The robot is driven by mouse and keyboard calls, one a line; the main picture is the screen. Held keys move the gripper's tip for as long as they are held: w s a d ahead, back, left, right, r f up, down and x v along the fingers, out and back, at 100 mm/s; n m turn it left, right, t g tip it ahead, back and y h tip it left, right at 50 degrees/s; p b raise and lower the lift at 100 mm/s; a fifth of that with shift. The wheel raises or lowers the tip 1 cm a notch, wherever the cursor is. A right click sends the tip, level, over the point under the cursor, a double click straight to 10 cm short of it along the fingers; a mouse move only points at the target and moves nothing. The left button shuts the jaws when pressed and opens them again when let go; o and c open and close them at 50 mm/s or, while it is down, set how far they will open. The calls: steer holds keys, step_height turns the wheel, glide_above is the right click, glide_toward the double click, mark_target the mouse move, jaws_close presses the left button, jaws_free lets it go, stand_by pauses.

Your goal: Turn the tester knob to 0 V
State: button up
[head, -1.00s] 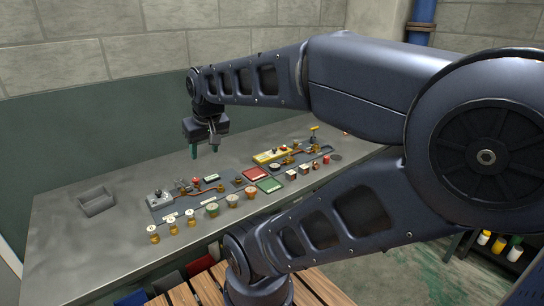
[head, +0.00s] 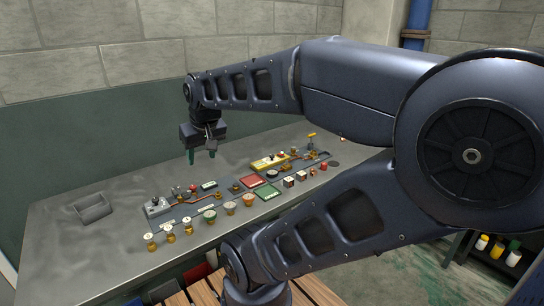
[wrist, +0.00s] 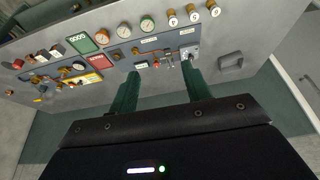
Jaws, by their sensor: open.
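A small light-grey box with a dark knob on top (head: 156,207) stands at the left end of a panel on the bench. It also shows in the wrist view (wrist: 190,54), just beyond the right fingertip. I take it to be the tester, but its markings and knob setting are too small to read. A yellow unit (head: 268,162) with a knob-like part sits farther right. My gripper (head: 201,156) points down above the bench behind the panel, apart from everything. Its green fingers are open and empty in the wrist view (wrist: 162,76).
Round gauges (head: 229,208) and brass-and-white fittings (head: 170,235) line the bench's front edge. Red (head: 251,181) and green (head: 267,192) plates lie mid-bench. A grey tray (head: 93,208) stands at the left with bare bench around it. A wall rises behind.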

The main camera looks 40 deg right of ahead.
steer(key=w+d+r+m+g, duration=0.1)
steer(key=w+d+r+m, duration=0.1)
steer(key=w+d, duration=0.4)
steer(key=w+d+r+m, duration=0.1)
steer(key=w+d+m, duration=0.15)
steer(key=w, duration=0.65)
steer(key=m+g, duration=0.4)
steer(key=m, duration=0.4)
glide_above(272, 158)
steer(key=w, duration=0.1)
step_height(272, 158, down, 22)
steer(key=f, duration=0.7)
steer(key=d+f, duration=0.1)
steer(key=f, duration=0.3)
steer(key=shift+w, duration=0.1)
steer(key=c, duration=1)
